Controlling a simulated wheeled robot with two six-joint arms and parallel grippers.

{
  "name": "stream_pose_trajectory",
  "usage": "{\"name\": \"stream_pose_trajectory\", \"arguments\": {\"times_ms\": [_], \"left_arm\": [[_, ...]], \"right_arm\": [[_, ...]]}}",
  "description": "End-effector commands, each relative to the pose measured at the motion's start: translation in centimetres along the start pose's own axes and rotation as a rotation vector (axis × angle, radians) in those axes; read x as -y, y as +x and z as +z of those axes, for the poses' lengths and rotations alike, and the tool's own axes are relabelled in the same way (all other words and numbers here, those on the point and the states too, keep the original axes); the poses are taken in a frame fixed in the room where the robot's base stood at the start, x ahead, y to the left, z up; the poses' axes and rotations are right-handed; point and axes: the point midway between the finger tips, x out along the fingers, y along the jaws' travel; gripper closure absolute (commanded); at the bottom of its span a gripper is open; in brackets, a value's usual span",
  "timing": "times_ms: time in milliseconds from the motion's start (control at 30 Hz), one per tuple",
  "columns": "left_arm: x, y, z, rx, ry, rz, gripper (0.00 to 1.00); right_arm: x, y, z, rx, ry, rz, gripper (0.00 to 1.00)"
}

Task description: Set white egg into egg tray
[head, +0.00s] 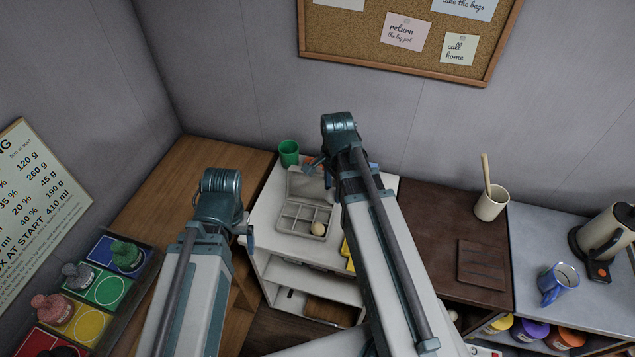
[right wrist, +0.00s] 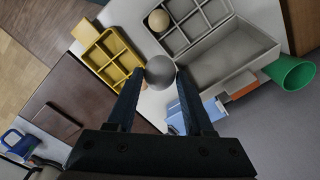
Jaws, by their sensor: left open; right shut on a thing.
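My right gripper (right wrist: 161,75) is shut on a grey-looking round thing (right wrist: 159,67), held between its fingertips in the right wrist view. It may be the white egg in shade; I cannot tell its true colour. A grey tray with compartments and an open lid (head: 297,230) stands on the white cabinet; it also shows in the right wrist view (right wrist: 204,33). A cream round egg (head: 318,229) sits in one corner compartment; the other compartments look empty. A yellow compartmented tray (right wrist: 107,58) lies beside it. My left gripper (head: 246,231) is open and empty, left of the cabinet top.
A green cup (head: 289,152) stands at the back of the cabinet, near the lid. A light blue item (right wrist: 207,110) and an orange item (right wrist: 243,91) lie by the lid. A dark brown counter (head: 438,230) with a utensil crock (head: 491,204) is to the right.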

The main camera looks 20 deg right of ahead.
Motion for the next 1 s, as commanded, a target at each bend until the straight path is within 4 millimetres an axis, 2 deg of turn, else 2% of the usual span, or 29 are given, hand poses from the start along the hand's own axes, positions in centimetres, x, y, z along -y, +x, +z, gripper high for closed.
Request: {"name": "stream_pose_trajectory", "arguments": {"times_ms": [33, 167, 600, 800, 1000], "left_arm": [[0.0, -0.1, 0.0, 0.000, 0.000, 0.000, 0.14], [0.0, 0.1, 0.0, 0.000, 0.000, 0.000, 0.14], [-0.3, 3.7, -0.2, 0.000, 0.001, 0.000, 0.14], [-0.5, 4.8, -0.3, 0.000, 0.000, 0.000, 0.14], [-0.5, 5.3, -0.3, 0.000, 0.000, 0.000, 0.14]], "right_arm": [[-1.2, -0.1, -0.6, 0.000, 0.003, 0.000, 0.60], [-3.2, 0.1, -1.9, 0.000, 0.004, 0.000, 0.60], [-9.2, 3.7, -6.1, 0.000, 0.003, 0.000, 0.60], [-10.8, 4.9, -7.3, 0.000, 0.001, 0.000, 0.60], [-11.5, 5.3, -7.8, 0.000, 0.000, 0.000, 0.60]]}}
